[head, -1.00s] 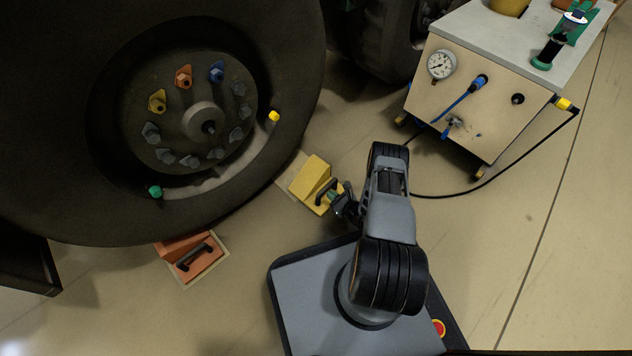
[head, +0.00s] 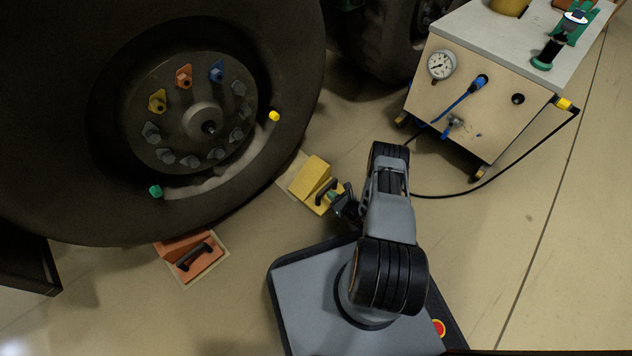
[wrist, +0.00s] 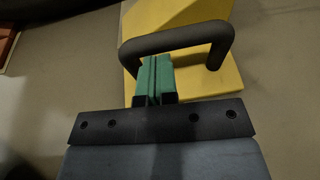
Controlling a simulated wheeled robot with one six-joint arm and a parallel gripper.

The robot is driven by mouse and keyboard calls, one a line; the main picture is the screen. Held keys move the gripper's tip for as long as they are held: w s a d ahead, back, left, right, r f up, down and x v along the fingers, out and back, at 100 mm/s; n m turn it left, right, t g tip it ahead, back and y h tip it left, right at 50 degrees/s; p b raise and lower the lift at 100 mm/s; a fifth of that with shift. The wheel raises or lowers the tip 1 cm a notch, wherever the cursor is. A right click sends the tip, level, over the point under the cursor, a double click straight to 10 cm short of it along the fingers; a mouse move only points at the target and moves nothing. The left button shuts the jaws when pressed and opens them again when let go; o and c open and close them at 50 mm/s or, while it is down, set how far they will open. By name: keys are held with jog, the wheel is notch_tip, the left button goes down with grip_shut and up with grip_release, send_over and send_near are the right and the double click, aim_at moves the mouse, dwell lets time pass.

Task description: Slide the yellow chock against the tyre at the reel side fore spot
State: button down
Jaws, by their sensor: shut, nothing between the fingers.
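The yellow chock (head: 312,178) sits on the floor to the right of the big tyre (head: 292,48), on a pale floor patch (head: 285,180). A strip of that patch shows between chock and tyre, so they look apart. The chock has a black handle (wrist: 180,42) on its near side. My gripper (head: 338,193) is at the chock's near end, low to the floor. In the wrist view its green fingers (wrist: 154,76) are shut together with nothing between them, their tips under or against the handle bar. Whether they touch the chock body cannot be told.
An orange chock (head: 188,255) with a black handle lies at the tyre's lower edge, on another pale patch. A cart (head: 478,100) with a gauge and a trailing black hose (head: 470,190) stands at the right.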

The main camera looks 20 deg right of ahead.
aim_at(326, 189)
jog(key=shift+w+a, duration=0.1)
jog(key=shift+w, duration=0.2)
jog(key=shift+w+a, duration=0.65)
jog(key=shift+w, duration=0.8)
jog(key=shift+w+a, duration=0.65)
jog(key=shift+w, duration=0.85)
jog(key=shift+w+a, duration=0.65)
jog(key=shift+w, duration=0.8)
jog(key=shift+s, duration=0.1)
jog(key=shift+s+d+p, duration=0.2)
jog(key=shift+s+d, duration=0.15)
jog(key=shift+s, duration=0.4)
jog(key=shift+s+d+p, duration=0.25)
jog(key=shift+s+d, duration=0.05)
jog(key=shift+s, duration=0.45)
jog(key=shift+s+d+p, duration=0.2)
jog(key=shift+s+d, duration=0.15)
jog(key=shift+s, duration=0.4)
